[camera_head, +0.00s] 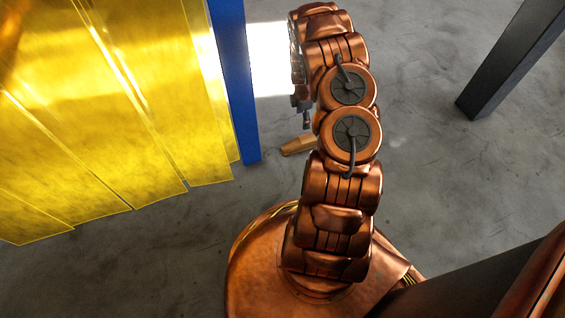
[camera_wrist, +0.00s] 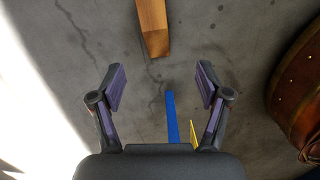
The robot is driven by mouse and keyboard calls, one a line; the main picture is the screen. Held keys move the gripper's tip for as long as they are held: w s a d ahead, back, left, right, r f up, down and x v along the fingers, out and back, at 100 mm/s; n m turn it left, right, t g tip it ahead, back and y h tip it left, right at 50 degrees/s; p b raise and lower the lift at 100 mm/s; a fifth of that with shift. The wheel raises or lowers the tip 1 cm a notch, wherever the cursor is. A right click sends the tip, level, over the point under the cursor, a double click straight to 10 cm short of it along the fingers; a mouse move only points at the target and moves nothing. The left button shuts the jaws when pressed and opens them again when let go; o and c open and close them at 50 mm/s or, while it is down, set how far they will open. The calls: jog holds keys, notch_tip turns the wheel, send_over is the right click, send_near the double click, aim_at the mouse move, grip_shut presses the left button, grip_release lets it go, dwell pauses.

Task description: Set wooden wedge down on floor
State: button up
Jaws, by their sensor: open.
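The wooden wedge (camera_head: 298,145) shows in the head view just left of my arm, partly hidden behind it, and appears to lie on the grey concrete floor (camera_head: 430,190). In the wrist view the wedge (camera_wrist: 153,28) is at the top centre, cut off by the picture edge, with its narrow end toward me. In the head view my arm mostly hides the gripper.
A blue post (camera_head: 233,80) stands left of my arm, beside a yellow strip curtain (camera_head: 110,110). Both show small in the wrist view between the fingers. A dark post (camera_head: 510,60) stands at upper right. The floor between it and my arm is clear.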

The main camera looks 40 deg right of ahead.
jog(key=s+a+r+m+g, duration=0.1)
jog(key=s+a+r+m, duration=0.3)
jog(key=a+r, duration=0.75)
jog(key=s+a+r+m+g, duration=0.1)
jog(key=s+a+r+m, duration=0.3)
jog(key=a+r, duration=0.75)
jog(key=s+a+r+m, duration=0.2)
jog(key=s+a+r, duration=0.4)
jog(key=s, duration=0.5)
jog(key=s+a+r+m, duration=0.2)
jog(key=s+a+r, duration=0.4)
jog(key=s, duration=0.5)
jog(key=shift+a+r+m+g, duration=0.4)
jog(key=shift+a, duration=0.25)
notch_tip(320, 180, up, 42)
jog(key=t+p, duration=0.1)
jog(key=p, duration=3.9)
jog(key=shift+d, duration=0.1)
jog(key=shift+c, duration=0.4)
